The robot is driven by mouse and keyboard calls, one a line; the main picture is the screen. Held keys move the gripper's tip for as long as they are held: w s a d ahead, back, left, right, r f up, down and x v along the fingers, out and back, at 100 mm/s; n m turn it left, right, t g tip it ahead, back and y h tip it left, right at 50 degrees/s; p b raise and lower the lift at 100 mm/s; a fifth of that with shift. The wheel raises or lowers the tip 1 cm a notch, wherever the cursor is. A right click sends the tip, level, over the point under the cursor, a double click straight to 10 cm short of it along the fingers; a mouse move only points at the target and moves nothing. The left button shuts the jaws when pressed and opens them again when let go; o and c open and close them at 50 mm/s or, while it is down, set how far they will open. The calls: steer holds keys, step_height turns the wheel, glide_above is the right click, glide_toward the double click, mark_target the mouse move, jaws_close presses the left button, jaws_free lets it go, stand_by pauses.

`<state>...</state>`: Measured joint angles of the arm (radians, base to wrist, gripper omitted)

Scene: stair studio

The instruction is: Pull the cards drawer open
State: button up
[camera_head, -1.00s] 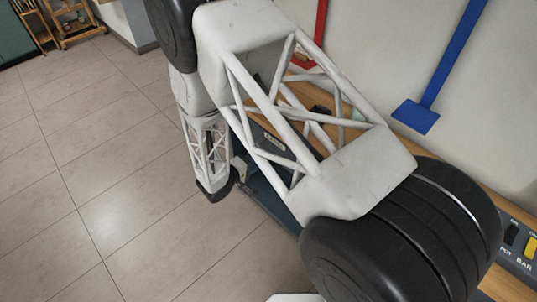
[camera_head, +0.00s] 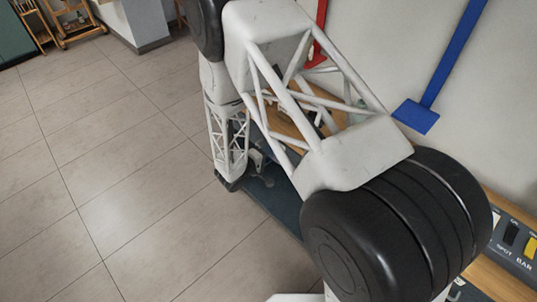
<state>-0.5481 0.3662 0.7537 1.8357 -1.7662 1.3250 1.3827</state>
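The dark blue-grey cabinet front (camera_head: 283,208) shows below and left of my arm, under a wooden top (camera_head: 293,124). I cannot pick out which part of it is the cards drawer, and no readable cards label shows. My gripper (camera_head: 262,168) is small and partly hidden behind my arm's lattice links, close to the dark front. I cannot tell whether it touches a handle, or whether its fingers are open or shut.
A switch box (camera_head: 517,240) with a yellow switch, marked "SPOT" and "BAR", sits on the wooden top at right. A blue bracket (camera_head: 416,116) and a red one (camera_head: 318,50) are against the wall. The tiled floor (camera_head: 110,190) at left is clear.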

steer(key=shift+w+d, duration=0.1)
steer(key=shift+w, duration=0.05)
jaws_close()
stand_by(0.5)
steer(key=f+v, duration=0.2)
steer(key=v, duration=0.8)
steer(key=f+v, duration=0.2)
steer(key=v, duration=0.8)
steer(key=shift+s+a+f, duration=0.15)
steer(key=shift+s+a, duration=0.15)
steer(key=shift+s, duration=0.05)
jaws_free()
